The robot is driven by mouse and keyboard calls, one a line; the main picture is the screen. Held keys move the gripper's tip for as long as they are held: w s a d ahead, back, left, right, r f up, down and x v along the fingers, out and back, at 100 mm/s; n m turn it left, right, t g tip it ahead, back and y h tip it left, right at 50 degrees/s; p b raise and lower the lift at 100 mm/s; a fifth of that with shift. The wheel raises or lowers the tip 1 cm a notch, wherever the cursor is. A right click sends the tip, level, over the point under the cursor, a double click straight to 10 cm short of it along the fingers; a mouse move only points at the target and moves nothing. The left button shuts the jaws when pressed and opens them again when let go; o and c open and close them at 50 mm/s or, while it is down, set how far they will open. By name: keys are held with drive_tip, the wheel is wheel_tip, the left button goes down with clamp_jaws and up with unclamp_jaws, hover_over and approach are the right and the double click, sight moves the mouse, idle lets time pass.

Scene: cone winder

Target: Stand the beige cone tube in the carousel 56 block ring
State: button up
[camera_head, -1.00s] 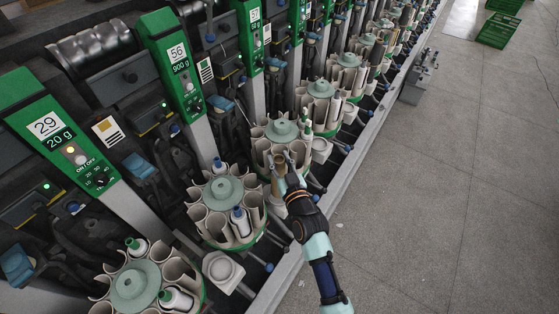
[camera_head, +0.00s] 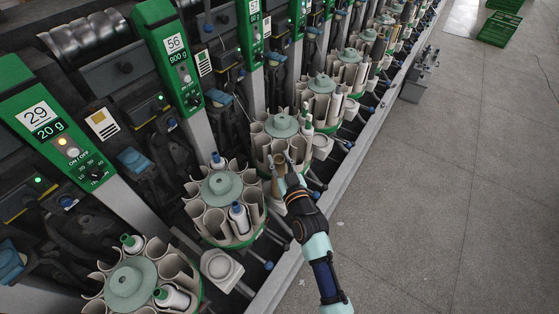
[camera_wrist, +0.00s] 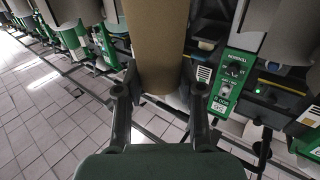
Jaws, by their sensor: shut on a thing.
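My gripper (camera_head: 282,166) is shut on the beige cone tube (camera_head: 278,180), which is roughly upright in front of the third carousel from the front. In the wrist view, the tube (camera_wrist: 158,45) is a plain tan cone between the two fingers (camera_wrist: 158,100). Panel 56 (camera_head: 175,44) stands behind the second carousel (camera_head: 222,185), which has a pale green hub and beige pockets. A pale block with a round ring (camera_head: 220,265) sits between the front two carousels. The area right of the second carousel is partly hidden by my arm.
Panel 29 (camera_head: 40,117) and the front carousel (camera_head: 130,283) are at lower left. White bobbins (camera_head: 240,216) stand in some pockets. Another ring block (camera_head: 321,146) is beside the third carousel. Blue-knobbed levers stick out along the front rail.

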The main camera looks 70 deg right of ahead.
drive_tip(key=shift+f+b, duration=0.55)
drive_tip(key=shift+f, duration=0.1)
drive_tip(key=o, duration=1.1)
drive_tip(key=v, duration=1.2)
drive_tip(key=shift+r, duration=0.1)
